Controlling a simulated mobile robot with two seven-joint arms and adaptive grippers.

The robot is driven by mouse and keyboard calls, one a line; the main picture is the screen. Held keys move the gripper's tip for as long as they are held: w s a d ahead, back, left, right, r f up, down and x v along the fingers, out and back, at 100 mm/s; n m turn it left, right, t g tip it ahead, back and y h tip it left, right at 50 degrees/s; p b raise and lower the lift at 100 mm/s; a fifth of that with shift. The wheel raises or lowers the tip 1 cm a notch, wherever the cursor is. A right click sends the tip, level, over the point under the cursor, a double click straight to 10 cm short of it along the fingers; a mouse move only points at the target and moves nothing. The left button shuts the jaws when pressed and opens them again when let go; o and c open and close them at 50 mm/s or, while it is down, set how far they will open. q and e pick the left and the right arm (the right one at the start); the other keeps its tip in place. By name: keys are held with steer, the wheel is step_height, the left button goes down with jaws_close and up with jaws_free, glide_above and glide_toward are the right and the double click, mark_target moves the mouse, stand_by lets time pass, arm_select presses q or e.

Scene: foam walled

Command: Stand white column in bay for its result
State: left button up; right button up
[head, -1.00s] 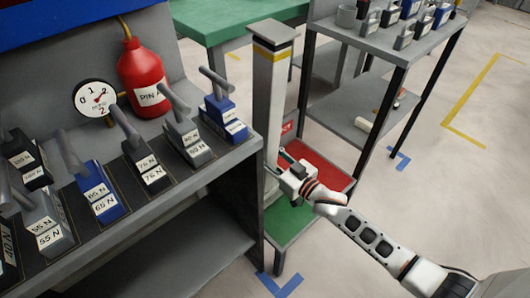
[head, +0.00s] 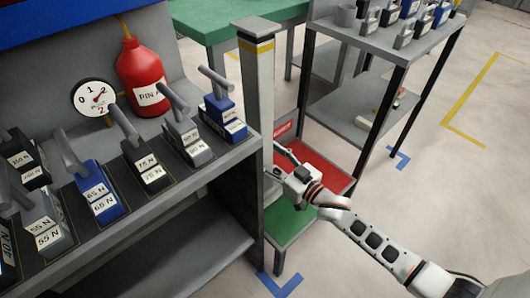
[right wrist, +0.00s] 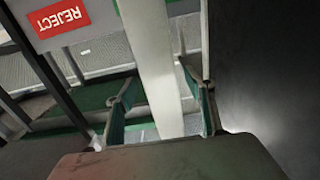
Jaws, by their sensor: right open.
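The tall white column (head: 258,110), with a yellow and black band under its grey cap, rises beside the right end of the bench in the head view. My right gripper (head: 280,168) is low at the column, open. In the right wrist view the column (right wrist: 152,65) passes between its two spread fingers (right wrist: 163,112), with gaps visible at both sides. The low stand beside it has a green bay (head: 288,224) in front and a red bay (head: 318,172) behind. A red REJECT sign (right wrist: 60,18) shows in the right wrist view.
The grey bench (head: 215,165) at left carries several labelled weights with handles, a dial gauge (head: 94,99) and a red PIN bottle (head: 143,78). A shelf rack (head: 345,125) stands close behind the bays. Open floor (head: 440,180) lies to the right.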

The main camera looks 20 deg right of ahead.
steer(key=v, duration=1)
steer(key=shift+s+r, duration=0.15)
steer(key=shift+r, duration=0.15)
